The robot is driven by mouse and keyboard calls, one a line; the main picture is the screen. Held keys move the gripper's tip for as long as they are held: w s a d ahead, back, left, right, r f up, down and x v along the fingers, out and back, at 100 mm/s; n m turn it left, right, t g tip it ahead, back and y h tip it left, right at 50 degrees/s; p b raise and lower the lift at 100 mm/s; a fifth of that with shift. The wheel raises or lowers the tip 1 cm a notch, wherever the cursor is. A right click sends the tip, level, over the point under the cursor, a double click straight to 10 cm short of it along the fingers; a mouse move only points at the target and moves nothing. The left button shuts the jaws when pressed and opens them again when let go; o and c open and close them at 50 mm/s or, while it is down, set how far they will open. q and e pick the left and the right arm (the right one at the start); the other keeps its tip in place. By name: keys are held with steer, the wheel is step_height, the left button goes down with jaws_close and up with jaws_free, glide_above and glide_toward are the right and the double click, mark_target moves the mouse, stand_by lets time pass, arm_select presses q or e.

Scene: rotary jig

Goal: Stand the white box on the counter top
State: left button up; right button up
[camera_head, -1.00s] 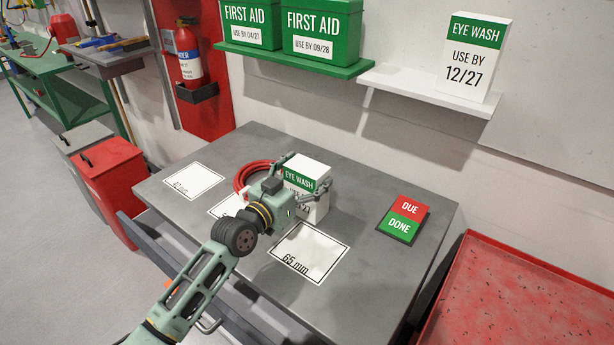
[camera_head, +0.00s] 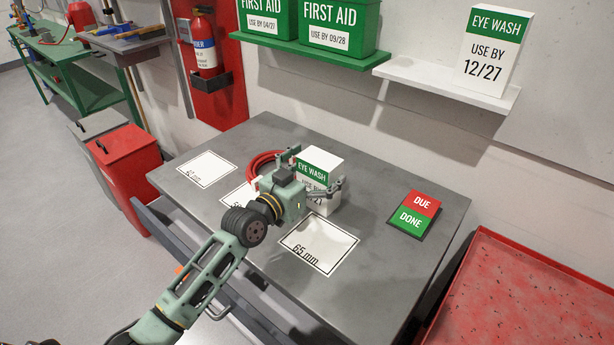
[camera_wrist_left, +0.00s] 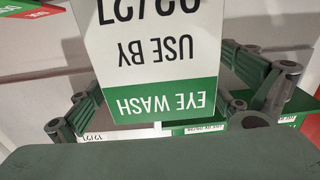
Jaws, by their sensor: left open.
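A white box with a green "EYE WASH" band (camera_head: 322,166) stands upright on the grey counter top (camera_head: 395,265), near its back edge. My left gripper (camera_head: 312,173) is open at the box, with one finger on each side of it. In the left wrist view the box's printed face (camera_wrist_left: 155,55) shows upside down between the spread fingers (camera_wrist_left: 158,100). A gap shows on each side there. My right gripper is in neither view.
A coiled red hose (camera_head: 262,165) lies left of the box. White marked rectangles, one reading "65 mm" (camera_head: 320,244), and a red-and-green "DUE/DONE" plate (camera_head: 414,213) lie on the counter. Another eye wash box (camera_head: 490,55) stands on the white wall shelf (camera_head: 430,82).

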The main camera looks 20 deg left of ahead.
arm_select(q)
steer(key=b+v, duration=0.1)
steer(key=v, duration=1)
steer(key=shift+s, duration=0.25)
steer(key=shift+s, duration=0.1)
